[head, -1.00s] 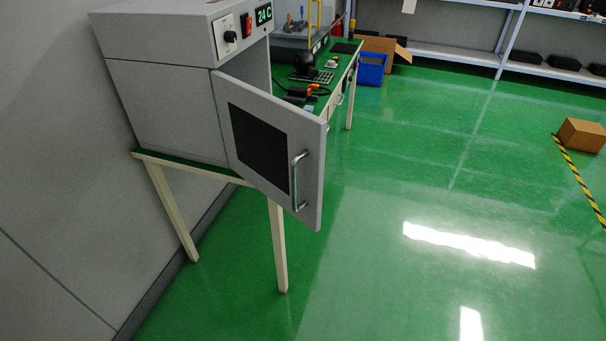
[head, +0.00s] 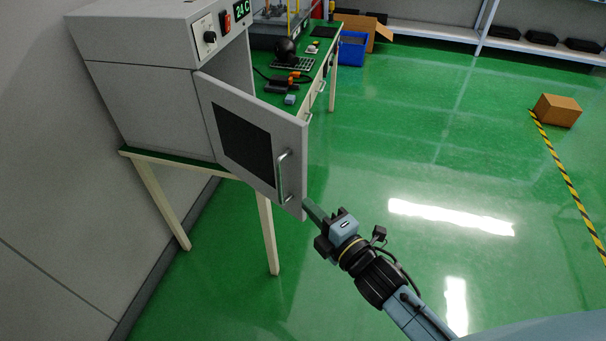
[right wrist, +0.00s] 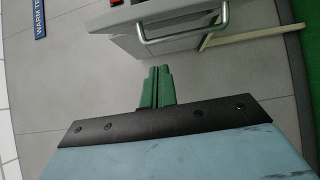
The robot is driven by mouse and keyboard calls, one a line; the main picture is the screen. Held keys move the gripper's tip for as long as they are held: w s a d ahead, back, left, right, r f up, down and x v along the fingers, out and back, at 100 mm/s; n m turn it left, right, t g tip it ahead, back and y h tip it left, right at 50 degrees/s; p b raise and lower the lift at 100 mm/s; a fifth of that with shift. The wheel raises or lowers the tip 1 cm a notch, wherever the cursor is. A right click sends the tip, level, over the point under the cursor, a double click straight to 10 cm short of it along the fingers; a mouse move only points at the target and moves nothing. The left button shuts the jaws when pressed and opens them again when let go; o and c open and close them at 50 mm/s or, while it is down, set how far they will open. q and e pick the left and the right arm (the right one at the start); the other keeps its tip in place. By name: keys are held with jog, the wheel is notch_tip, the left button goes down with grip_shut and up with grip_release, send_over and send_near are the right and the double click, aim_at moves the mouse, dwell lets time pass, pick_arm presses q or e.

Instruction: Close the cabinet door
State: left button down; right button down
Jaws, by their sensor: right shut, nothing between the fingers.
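The grey cabinet (head: 150,105) stands on a table at the left of the head view. Its door (head: 294,142) is open and swung out, with a dark window and a metal bar handle (head: 284,178). My right gripper (head: 311,209) has its green fingers shut and empty, close to the door's lower free corner; I cannot tell whether it touches. In the right wrist view the shut fingers (right wrist: 157,85) are in the middle, with the door (right wrist: 195,35) and its handle (right wrist: 180,33) above them. My left gripper is not in view.
The table (head: 265,225) has pale legs beneath the cabinet. Behind the door, a green workbench (head: 318,52) holds tools. A blue bin (head: 351,50) and cardboard boxes (head: 557,111) stand on the floor.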

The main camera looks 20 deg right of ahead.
aim_at(304, 176)
jog(key=w+p, duration=0.1)
jog(key=w, duration=0.8)
jog(key=shift+d, duration=0.15)
jog(key=shift+w+d, duration=0.3)
jog(key=shift+d, duration=0.15)
jog(key=shift+w+d, duration=0.1)
jog(key=shift+d, duration=0.05)
